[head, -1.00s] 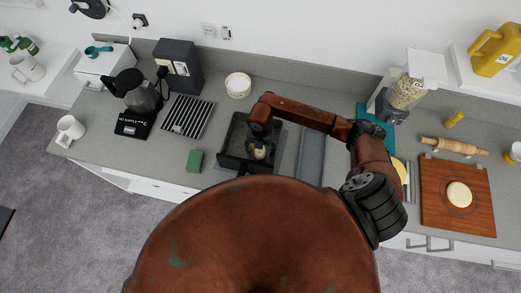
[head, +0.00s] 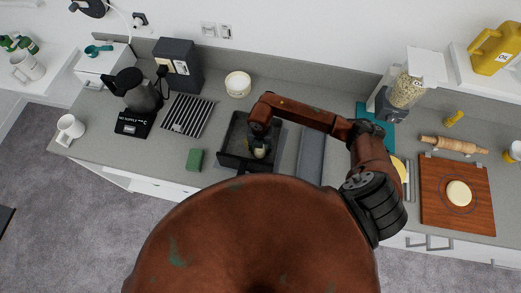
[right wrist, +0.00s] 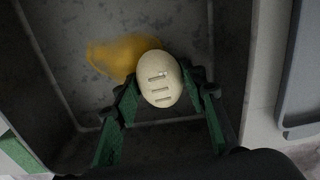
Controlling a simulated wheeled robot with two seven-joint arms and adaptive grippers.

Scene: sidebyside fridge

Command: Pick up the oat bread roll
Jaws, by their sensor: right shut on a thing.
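The oat bread roll (right wrist: 160,80) is a pale oval with several slots on top, seen in the right wrist view between the green fingers of my right gripper (right wrist: 166,92). The fingers are shut on it from both sides. A yellow-orange stain or patch (right wrist: 115,55) lies on the basin floor beside the roll. I cannot tell whether the roll touches the floor. My left gripper is not in view.
The basin walls (right wrist: 50,75) surround the gripper closely. A white bowl (head: 238,84) stands behind; a wooden board (head: 440,205) lies far right.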

